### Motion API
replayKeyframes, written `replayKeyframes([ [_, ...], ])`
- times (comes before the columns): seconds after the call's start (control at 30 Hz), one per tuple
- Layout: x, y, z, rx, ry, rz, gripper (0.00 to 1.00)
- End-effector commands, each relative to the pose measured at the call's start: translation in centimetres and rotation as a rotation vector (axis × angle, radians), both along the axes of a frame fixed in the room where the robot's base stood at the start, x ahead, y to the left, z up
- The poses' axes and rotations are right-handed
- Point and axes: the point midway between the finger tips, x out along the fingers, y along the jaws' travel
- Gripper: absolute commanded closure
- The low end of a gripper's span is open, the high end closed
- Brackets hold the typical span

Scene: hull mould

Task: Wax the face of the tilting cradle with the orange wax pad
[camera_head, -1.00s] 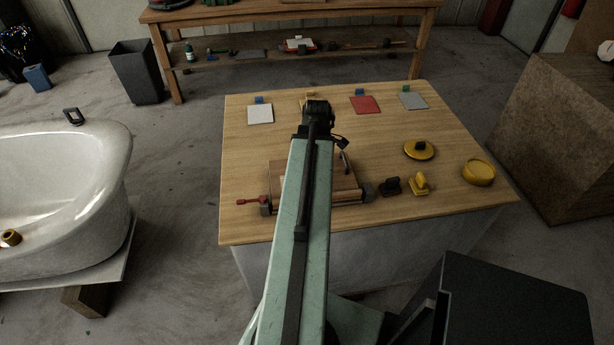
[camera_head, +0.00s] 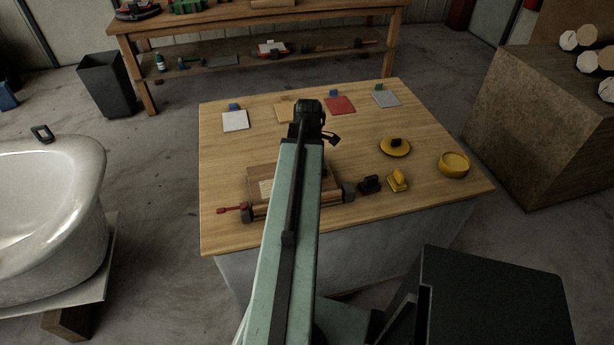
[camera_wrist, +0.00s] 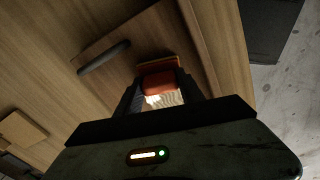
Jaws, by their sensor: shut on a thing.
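The orange wax pad (camera_wrist: 160,82) is a small block between my gripper's fingers (camera_wrist: 160,92) in the wrist view, and the gripper is shut on it. The tilting cradle (camera_head: 262,188) is a brown wooden block with dark end fittings and a red handle (camera_head: 231,210), near the table's front left. My arm hides part of it. In the head view my arm's end (camera_head: 310,115) is over the table at the cradle's far side; fingers and pad are hidden there. Beneath the pad in the wrist view is a wooden surface; I cannot tell whether they touch.
On the wooden table (camera_head: 420,205) are a black item (camera_head: 370,184), a yellow item (camera_head: 398,181), a yellow disc (camera_head: 394,149), a yellow bowl (camera_head: 454,165) and several flat pads along the back. A white tub (camera_head: 45,215) stands left; a brown block (camera_head: 540,130) stands right.

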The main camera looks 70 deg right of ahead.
Motion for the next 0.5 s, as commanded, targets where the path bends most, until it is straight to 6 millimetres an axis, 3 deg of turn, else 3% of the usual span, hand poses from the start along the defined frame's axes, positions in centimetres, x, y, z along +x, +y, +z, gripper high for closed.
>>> replayKeyframes([
  [0.2,1.5,-2.3,0.0,-0.001,-0.001,0.001,0.87],
  [0.5,1.7,-2.5,0.0,0.0,-0.002,0.001,0.87],
])
